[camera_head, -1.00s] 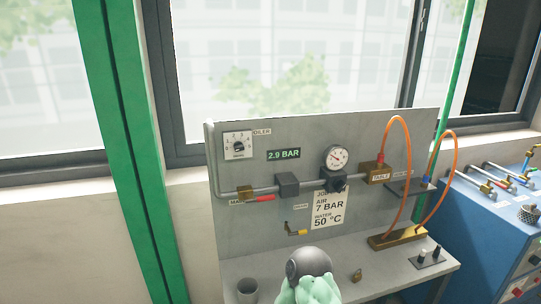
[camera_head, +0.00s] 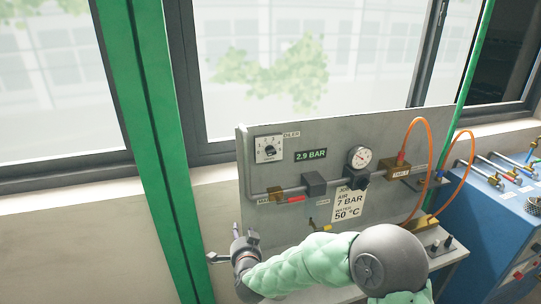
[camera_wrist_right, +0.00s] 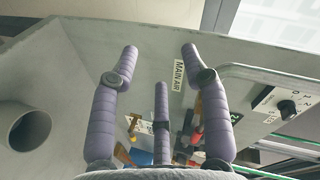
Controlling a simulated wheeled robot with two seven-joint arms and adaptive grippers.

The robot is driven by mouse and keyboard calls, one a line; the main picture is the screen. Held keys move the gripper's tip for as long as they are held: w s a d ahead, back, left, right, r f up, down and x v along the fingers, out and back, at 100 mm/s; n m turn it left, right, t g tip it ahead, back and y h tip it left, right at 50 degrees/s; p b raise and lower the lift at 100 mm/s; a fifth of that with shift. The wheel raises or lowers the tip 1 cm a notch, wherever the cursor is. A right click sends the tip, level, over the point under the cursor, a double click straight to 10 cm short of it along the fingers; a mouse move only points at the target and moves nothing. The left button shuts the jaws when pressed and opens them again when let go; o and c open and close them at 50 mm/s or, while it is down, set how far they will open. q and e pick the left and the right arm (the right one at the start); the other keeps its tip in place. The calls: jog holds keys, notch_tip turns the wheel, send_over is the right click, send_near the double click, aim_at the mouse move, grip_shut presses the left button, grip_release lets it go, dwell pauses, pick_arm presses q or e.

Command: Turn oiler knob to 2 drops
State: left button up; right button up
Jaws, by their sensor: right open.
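The oiler knob (camera_head: 269,150) is a dark knob on a white square dial plate at the panel's upper left. The plate carries small numbers; the pointer is too small to read. In the right wrist view the knob (camera_wrist_right: 287,108) sits at the right, outside the fingers. My right gripper (camera_head: 222,243) is left of the panel's lower left edge, below the oiler and apart from it. In the wrist view its purple fingers (camera_wrist_right: 160,62) are spread and empty. My left gripper is not in view.
The grey panel (camera_head: 285,226) carries a pipe with a red-handled valve (camera_head: 297,199), a pressure gauge (camera_head: 359,157) and orange hoses (camera_head: 421,122). A grey cup (camera_wrist_right: 25,130) shows at the wrist view's left. A green post (camera_head: 158,120) stands left of the panel.

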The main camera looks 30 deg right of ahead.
aim_at(271, 152)
jog(key=s+d+r+m+t+h+p, duration=0.1)
jog(key=s+d+r+m+h, duration=0.2)
jog(key=r, duration=0.7)
jog(key=s+d+r+m+h+p, duration=0.1)
jog(key=d+r+m+h+p, duration=0.25)
jog(key=r, duration=0.75)
jog(key=w+d+m+b, duration=0.2)
jog(key=w+d, duration=0.4)
jog(key=w, duration=0.2)
jog(key=shift+w+d+r+b, duration=0.25)
jog(key=shift+w+d+b, duration=0.05)
jog(key=shift+w, duration=0.1)
grip_shut()
